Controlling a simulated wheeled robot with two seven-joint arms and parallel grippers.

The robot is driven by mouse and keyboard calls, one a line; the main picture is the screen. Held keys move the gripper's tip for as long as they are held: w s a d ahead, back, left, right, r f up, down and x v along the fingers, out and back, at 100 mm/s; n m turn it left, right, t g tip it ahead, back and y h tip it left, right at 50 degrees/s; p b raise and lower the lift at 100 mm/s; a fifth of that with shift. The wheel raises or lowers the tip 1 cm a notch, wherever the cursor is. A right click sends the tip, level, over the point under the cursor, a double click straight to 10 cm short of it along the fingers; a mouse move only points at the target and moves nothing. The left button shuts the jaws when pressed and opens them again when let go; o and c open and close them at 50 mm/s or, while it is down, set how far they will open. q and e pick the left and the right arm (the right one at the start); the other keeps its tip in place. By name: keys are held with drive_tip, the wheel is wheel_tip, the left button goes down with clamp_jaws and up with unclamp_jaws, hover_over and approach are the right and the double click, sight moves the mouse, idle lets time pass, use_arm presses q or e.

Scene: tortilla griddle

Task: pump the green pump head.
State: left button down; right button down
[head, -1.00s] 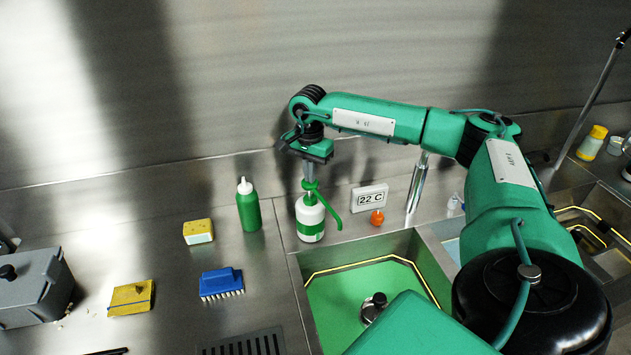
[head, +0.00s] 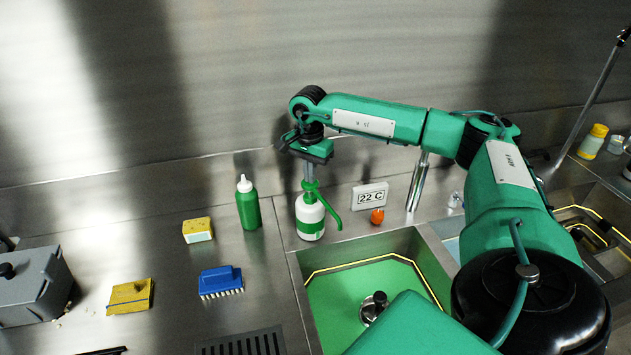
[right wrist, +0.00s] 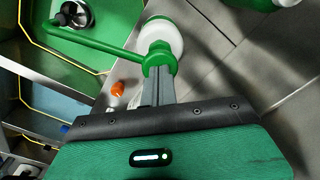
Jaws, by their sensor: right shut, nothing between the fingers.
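The green pump head (head: 312,191) sits on top of a white bottle (head: 310,225) with a green band, which stands upright on the counter behind the sink. Its green spout curves down to the right. My right gripper (head: 309,178) is shut, points down, and has its fingertips at the top of the pump head, apparently touching it. In the right wrist view, the shut fingers (right wrist: 157,84) end at the pump head (right wrist: 158,57), with the white bottle (right wrist: 162,35) behind it. Nothing is between the fingers. My left gripper is not in view.
A green squeeze bottle (head: 248,206) stands left of the pump bottle. A 22 C display (head: 371,196) and an orange object (head: 377,216) are to the right. A yellow sponge (head: 198,230), blue brush (head: 221,282) and grey box (head: 30,285) lie farther left. The green-bottomed sink (head: 340,290) is in front.

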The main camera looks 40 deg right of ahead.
drive_tip(key=shift+f, duration=0.1)
drive_tip(key=shift+f+b, duration=0.55)
drive_tip(key=shift+f, duration=0.1)
drive_tip(key=shift+r+p, duration=0.9)
drive_tip(key=shift+r, duration=0.6)
drive_tip(key=shift+f, duration=0.1)
